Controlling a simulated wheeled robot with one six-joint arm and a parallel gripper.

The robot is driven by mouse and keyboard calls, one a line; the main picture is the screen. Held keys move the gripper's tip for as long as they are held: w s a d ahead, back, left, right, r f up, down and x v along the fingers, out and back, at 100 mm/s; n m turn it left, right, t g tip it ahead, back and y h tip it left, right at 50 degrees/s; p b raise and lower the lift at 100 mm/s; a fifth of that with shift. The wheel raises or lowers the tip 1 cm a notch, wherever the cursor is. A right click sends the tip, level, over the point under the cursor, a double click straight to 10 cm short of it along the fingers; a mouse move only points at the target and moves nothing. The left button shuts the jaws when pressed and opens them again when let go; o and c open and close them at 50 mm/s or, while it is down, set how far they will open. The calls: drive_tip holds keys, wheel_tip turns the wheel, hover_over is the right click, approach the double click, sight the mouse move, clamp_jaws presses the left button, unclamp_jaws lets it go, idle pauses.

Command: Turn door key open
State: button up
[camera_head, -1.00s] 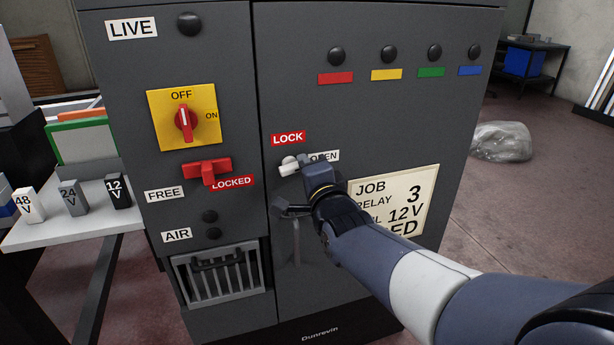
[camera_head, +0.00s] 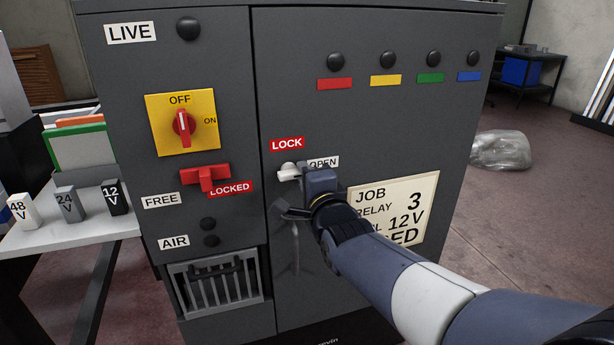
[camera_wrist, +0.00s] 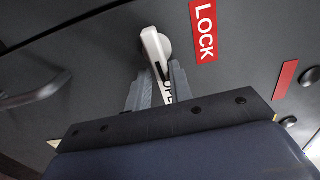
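The white door key (camera_head: 288,173) is on the front of the dark grey cabinet door (camera_head: 350,125), below the red LOCK label (camera_head: 287,144) and beside the white OPEN label (camera_head: 325,162). In the wrist view the key (camera_wrist: 155,46) has a round head, and its bar slants down between my fingertips. My gripper (camera_wrist: 160,88) has its two grey fingers apart, on either side of the bar's lower end, with part of the OPEN label showing in the gap. I cannot tell if either finger touches the key. In the head view my gripper (camera_head: 305,178) is right of the key.
A dark door handle (camera_head: 295,213) is just below my gripper and also shows in the wrist view (camera_wrist: 35,95). A red slide (camera_head: 205,178) and a yellow switch plate (camera_head: 182,124) are left of the key. A job card (camera_head: 425,190) is right of my wrist.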

drive_tip(key=shift+o, duration=1.4)
drive_tip(key=shift+s+a, duration=0.1)
drive_tip(key=shift+a, duration=0.35)
drive_tip(key=shift+r, duration=0.1)
drive_tip(key=shift+d, duration=0.1)
drive_tip(key=p+v, duration=0.1)
drive_tip(key=v, duration=0.9)
drive_tip(key=shift+s, duration=0.4)
drive_tip(key=shift+o, duration=0.5)
